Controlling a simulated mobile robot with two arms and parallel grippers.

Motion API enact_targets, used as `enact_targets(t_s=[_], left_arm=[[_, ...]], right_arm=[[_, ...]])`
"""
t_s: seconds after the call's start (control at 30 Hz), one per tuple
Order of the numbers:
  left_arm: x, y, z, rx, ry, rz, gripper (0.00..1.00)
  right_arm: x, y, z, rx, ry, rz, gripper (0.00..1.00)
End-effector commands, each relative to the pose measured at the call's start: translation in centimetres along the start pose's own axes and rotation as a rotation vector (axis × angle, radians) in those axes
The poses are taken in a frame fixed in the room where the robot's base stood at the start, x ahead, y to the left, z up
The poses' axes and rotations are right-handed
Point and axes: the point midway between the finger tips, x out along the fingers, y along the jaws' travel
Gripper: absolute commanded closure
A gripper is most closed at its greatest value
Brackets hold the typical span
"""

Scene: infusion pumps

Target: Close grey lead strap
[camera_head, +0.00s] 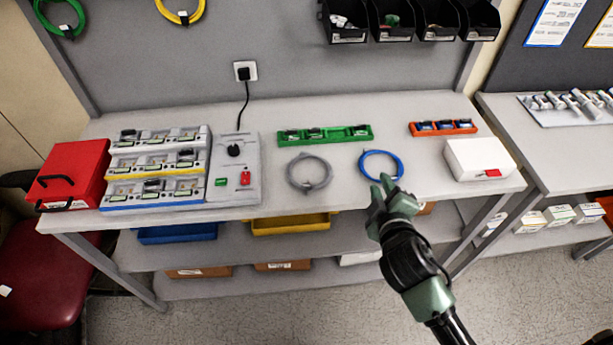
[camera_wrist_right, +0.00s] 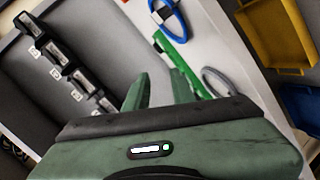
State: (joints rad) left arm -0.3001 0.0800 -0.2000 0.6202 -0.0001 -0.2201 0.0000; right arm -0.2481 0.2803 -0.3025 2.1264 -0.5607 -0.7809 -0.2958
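The grey lead (camera_head: 329,176) lies coiled on the bench top, in front of the green tray. The grey lead also shows in part in the right wrist view (camera_wrist_right: 216,78), to the right of the fingers. My right gripper (camera_head: 383,194) is over the front edge of the bench, just in front of the coiled blue lead (camera_head: 399,164) and to the right of the grey lead. In the right wrist view its two fingers (camera_wrist_right: 160,85) stand apart with nothing between them. My left gripper is not in view.
A green tray (camera_head: 345,140) and an orange tray (camera_head: 443,133) stand behind the leads. A white box (camera_head: 470,155) is at the right. A grey panel with a plug (camera_head: 225,188), a pump rack (camera_head: 155,197) and a red case (camera_head: 75,165) are at the left. The bench around the leads is clear.

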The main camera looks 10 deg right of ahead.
Motion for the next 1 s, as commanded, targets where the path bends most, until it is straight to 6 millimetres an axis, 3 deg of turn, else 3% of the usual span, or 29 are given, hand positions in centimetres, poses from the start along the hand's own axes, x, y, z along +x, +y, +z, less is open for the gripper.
enact_targets(t_s=[0.03,0.1,0.13,0.2,0.3,0.4,0.5,0.6,0.7,0.73,0.83,1.0], left_arm=[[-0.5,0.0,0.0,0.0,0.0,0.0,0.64],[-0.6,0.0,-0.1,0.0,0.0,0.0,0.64],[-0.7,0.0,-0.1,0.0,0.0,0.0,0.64],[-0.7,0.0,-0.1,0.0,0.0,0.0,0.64],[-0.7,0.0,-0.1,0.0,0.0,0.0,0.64],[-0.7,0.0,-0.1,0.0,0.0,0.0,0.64],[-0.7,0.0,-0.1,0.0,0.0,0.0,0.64],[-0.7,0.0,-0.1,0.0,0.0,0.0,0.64],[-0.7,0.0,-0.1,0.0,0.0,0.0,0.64],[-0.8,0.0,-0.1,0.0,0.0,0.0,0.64],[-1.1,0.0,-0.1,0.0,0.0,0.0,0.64],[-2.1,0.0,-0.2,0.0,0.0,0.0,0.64]], right_arm=[[0.5,4.2,-4.3,-0.178,0.132,0.137,0.75],[0.2,7.8,-10.7,-0.487,0.326,0.337,0.75],[-0.2,8.5,-13.2,-0.623,0.402,0.414,0.75],[-1.3,8.3,-18.2,-0.947,0.57,0.577,0.75],[-2.2,4.7,-22.2,-1.429,0.794,0.756,0.75],[-1.3,-0.4,-21.7,-1.899,0.995,0.846,0.75],[0.8,-4.1,-18.1,-2.294,1.168,0.841,0.75],[3.0,-5.7,-13.9,-2.569,1.296,0.778,0.75],[4.2,-6.2,-11.0,-2.72,1.376,0.713,0.75],[4.5,-6.2,-10.5,2.721,-1.378,-0.695,0.75],[4.9,-6.7,-10.0,2.695,-1.371,-0.662,0.75],[6.0,-8.5,-11.1,2.697,-1.377,-0.664,0.75]])
